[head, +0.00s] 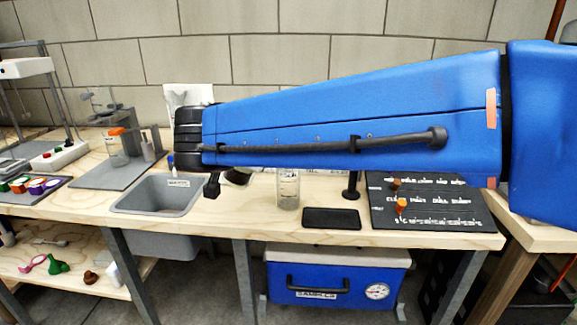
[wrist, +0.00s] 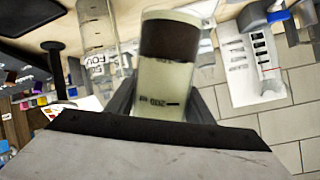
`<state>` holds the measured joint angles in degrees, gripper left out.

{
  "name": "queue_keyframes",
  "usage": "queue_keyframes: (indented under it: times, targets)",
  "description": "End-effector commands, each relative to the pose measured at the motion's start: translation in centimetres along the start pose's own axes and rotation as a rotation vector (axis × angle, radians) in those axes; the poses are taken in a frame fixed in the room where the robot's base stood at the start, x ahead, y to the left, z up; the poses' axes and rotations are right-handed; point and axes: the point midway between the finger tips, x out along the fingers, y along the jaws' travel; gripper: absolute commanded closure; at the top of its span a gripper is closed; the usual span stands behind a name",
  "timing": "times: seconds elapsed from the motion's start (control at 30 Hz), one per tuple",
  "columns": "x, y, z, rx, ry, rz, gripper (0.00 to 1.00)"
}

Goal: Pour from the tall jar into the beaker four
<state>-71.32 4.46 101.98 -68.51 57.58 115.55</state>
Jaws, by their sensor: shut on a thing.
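My gripper (wrist: 160,103) is shut on the tall jar (wrist: 160,78), a clear cylinder with a dark brown band and a printed scale. In the head view my blue arm hides most of the gripper; a dark, tilted part of the jar (head: 238,176) shows just below the arm. The beaker four (head: 288,188) is clear glass and stands upright on the bench, to the right of the jar and apart from it. Its label, partly readable as "FOU", shows beside the jar in the wrist view (wrist: 97,62). I cannot see any stream between them.
A grey sink (head: 160,194) lies to the left of the beaker. A black stand (head: 352,188) is behind the pad. A blue cooler (head: 335,280) is under the bench.

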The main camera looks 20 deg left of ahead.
Motion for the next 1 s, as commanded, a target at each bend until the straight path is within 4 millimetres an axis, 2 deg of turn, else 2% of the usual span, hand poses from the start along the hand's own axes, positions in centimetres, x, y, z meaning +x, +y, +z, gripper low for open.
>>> queue_keyframes:
  times: [1.0]
  targets:
    - [-0.01,0.10,-0.61,0.062,-0.050,-0.013,0.90]
